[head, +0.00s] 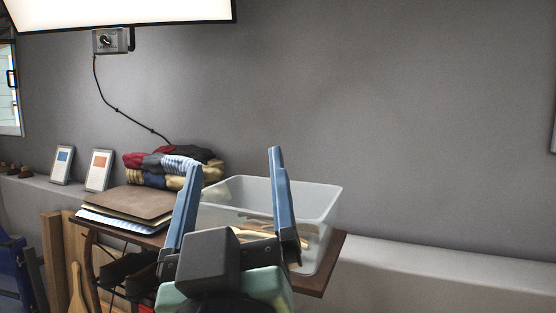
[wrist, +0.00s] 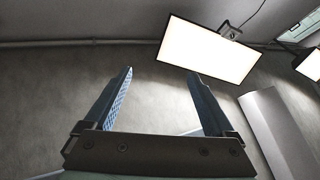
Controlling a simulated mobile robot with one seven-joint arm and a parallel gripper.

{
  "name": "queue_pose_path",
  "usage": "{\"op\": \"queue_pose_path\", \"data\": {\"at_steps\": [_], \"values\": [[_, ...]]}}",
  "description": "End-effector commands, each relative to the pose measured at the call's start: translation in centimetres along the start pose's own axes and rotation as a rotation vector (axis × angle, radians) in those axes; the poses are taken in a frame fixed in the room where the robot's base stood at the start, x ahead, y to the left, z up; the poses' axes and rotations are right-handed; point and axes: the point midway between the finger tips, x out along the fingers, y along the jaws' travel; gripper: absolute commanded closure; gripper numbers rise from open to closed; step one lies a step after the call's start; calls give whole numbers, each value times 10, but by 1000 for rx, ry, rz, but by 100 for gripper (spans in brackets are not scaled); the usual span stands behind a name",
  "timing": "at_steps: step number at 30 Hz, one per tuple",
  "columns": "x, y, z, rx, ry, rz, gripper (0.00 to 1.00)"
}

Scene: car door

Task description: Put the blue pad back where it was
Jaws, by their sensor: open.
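I cannot pick out a blue pad for certain in either view. My gripper (head: 234,160) is open in the head view, with two long blue fingers pointing up in front of the table and nothing between them. In the wrist view my gripper (wrist: 159,72) is also open and empty, facing the wall and a bright light panel (wrist: 208,48). The fingers hide part of a clear plastic bin (head: 318,200) on the brown table (head: 322,280). Pale wooden pieces show inside the bin.
Left of the bin, a stack of folders (head: 140,202) and folded cloths (head: 152,162) lie on the table. Two small framed cards, one blue-marked (head: 62,165) and one orange-marked (head: 98,170), stand on the wall ledge. The ledge at right (head: 450,262) is bare.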

Motion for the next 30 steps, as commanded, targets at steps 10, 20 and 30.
{"op": "queue_pose_path", "data": {"at_steps": [10,20,30], "values": [[-23,65,-94,206,294,113,11],[-23,64,-93,208,292,112,11],[-23,64,-93,208,292,112,11]]}}
